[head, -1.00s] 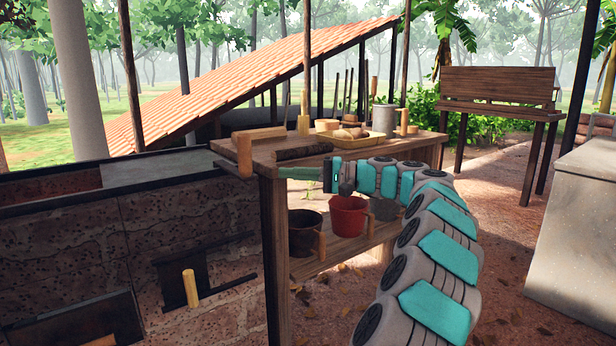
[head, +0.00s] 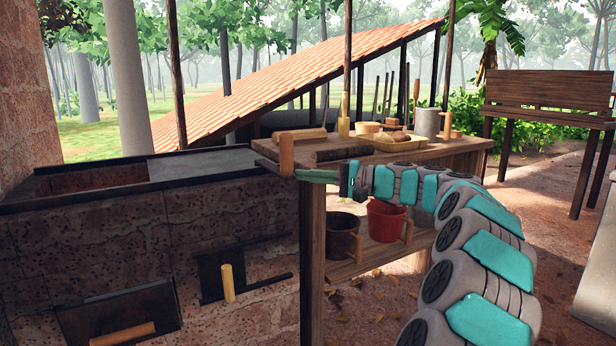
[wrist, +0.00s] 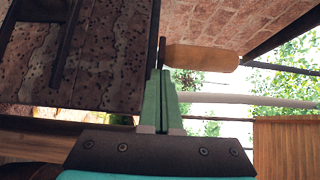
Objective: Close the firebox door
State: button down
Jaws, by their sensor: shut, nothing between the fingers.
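The stone stove front has a dark hinged-looking panel (head: 118,312) with a horizontal wooden handle (head: 122,335) at the lower left. To its right is a smaller dark plate (head: 208,277) on a rail, with an upright yellow wooden handle (head: 228,283). I cannot tell for sure which is the firebox door. My gripper (head: 312,176) is shut and empty, pointing left by the near table corner, above and right of both. In the wrist view my green fingers (wrist: 160,85) are together, and a wooden handle (wrist: 203,57) shows just beyond them; contact is unclear.
The wooden table (head: 455,150) beside the stove bears a tray (head: 398,144) and a metal can (head: 427,122). A dark bucket (head: 343,236) and red bucket (head: 386,221) stand on its lower shelf. A brick wall (head: 20,90) rises at the left. A table leg (head: 312,265) stands below my gripper.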

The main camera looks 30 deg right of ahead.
jog(key=s+a+b, duration=0.1)
jog(key=a+b, duration=0.3)
jog(key=a, duration=2.6)
jog(key=shift+a, duration=0.15)
